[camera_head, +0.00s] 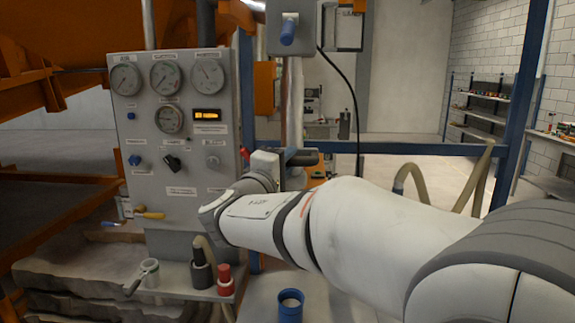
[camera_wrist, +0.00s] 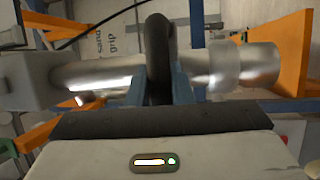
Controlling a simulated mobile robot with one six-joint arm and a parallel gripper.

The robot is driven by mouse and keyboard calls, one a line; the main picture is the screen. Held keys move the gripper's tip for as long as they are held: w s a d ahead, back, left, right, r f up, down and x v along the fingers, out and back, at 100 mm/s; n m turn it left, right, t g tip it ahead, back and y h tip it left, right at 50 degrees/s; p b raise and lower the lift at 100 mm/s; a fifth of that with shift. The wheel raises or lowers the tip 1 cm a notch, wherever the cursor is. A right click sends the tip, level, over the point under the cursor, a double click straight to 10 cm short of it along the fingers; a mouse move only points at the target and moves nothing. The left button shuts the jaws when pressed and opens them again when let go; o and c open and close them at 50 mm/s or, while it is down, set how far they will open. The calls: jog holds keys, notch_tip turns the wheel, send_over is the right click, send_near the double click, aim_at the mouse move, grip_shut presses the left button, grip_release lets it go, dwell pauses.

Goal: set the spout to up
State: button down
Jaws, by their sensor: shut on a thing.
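The spout (camera_wrist: 158,42) is a dark, rounded tube in the upper middle of the wrist view. It crosses in front of a shiny metal pipe (camera_wrist: 108,74). My gripper (camera_wrist: 160,88) has its two blue-grey fingers on either side of the spout's lower part and is shut on it. In the head view the spout looks like a short dark tube (camera_head: 303,157) lying about level beside the upright pipe (camera_head: 296,100). My gripper's fingers are mostly hidden there by my wrist and arm.
A grey panel (camera_head: 181,188) with gauges and knobs stands left of my arm. A blue cup (camera_head: 290,304), a red bottle (camera_head: 225,279) and a dark bottle (camera_head: 201,269) stand below. A blue frame post (camera_head: 520,110) is at right. Orange parts (camera_wrist: 285,55) lie near the pipe.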

jog(key=c, duration=1.5)
grip_release()
jog(key=shift+r, duration=0.5)
jog(key=shift+o, duration=1)
jog(key=shift+f, duration=0.1)
jog(key=shift+f, duration=0.1)
jog(key=b+v, duration=0.2)
jog(key=v, duration=0.5)
jog(key=shift+s+a, duration=0.2)
jog(key=shift+s, duration=0.2)
jog(key=shift+f, duration=0.1)
